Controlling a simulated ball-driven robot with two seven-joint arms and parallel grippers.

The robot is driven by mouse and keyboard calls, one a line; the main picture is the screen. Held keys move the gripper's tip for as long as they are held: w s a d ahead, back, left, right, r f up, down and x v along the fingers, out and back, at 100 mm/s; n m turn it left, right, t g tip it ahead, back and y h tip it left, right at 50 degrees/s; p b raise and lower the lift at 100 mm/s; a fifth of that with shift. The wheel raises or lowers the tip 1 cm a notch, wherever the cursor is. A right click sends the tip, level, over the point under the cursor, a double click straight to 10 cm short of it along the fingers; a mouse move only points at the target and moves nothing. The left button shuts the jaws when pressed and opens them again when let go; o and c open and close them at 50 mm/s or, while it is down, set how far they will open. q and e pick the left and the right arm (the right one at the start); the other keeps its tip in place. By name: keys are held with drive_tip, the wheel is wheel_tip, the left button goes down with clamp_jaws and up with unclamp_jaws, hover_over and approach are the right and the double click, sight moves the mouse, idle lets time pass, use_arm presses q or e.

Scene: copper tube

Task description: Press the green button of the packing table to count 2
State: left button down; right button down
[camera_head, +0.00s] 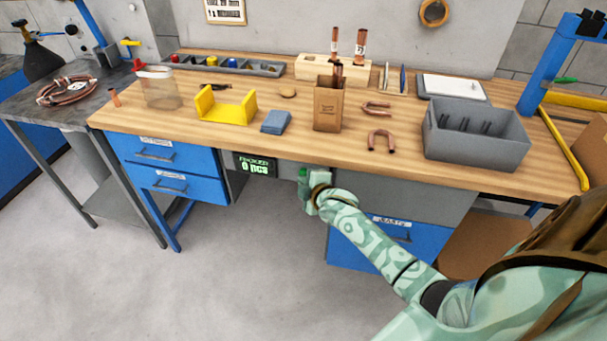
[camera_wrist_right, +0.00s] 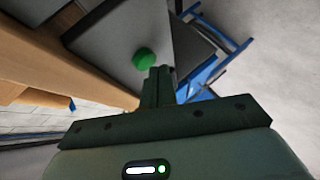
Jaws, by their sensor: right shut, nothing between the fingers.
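The green button (camera_wrist_right: 144,58) shows in the right wrist view as a round green knob on a dark grey panel under the table edge. My right gripper (camera_wrist_right: 160,72) is shut and empty, with its fingertips close beside the button in that picture; I cannot tell whether they touch it. In the head view my right gripper (camera_head: 304,190) is below the front edge of the packing table (camera_head: 230,143), and a bit of green shows at its tip. The counter display (camera_head: 257,166) under the table edge reads 0. My left gripper is not in view.
Blue drawers (camera_head: 170,168) hang under the table's left part, and another blue drawer (camera_head: 395,235) is behind my right arm. On the tabletop are a cardboard box (camera_head: 327,108), a grey bin (camera_head: 475,145), a yellow holder (camera_head: 225,112) and copper bends (camera_head: 380,140).

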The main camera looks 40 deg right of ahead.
drive_tip(key=shift+w+d, duration=0.35)
drive_tip(key=shift+d, duration=0.05)
idle(1.1)
drive_tip(key=shift+s+a+p, duration=0.5)
drive_tip(key=shift+s+a, duration=0.15)
drive_tip(key=s+a+p, duration=0.1)
drive_tip(key=a, duration=0.1)
drive_tip(key=s+a+p, duration=0.1)
drive_tip(key=s+a, duration=0.1)
drive_tip(key=shift+s, duration=0.1)
idle(0.4)
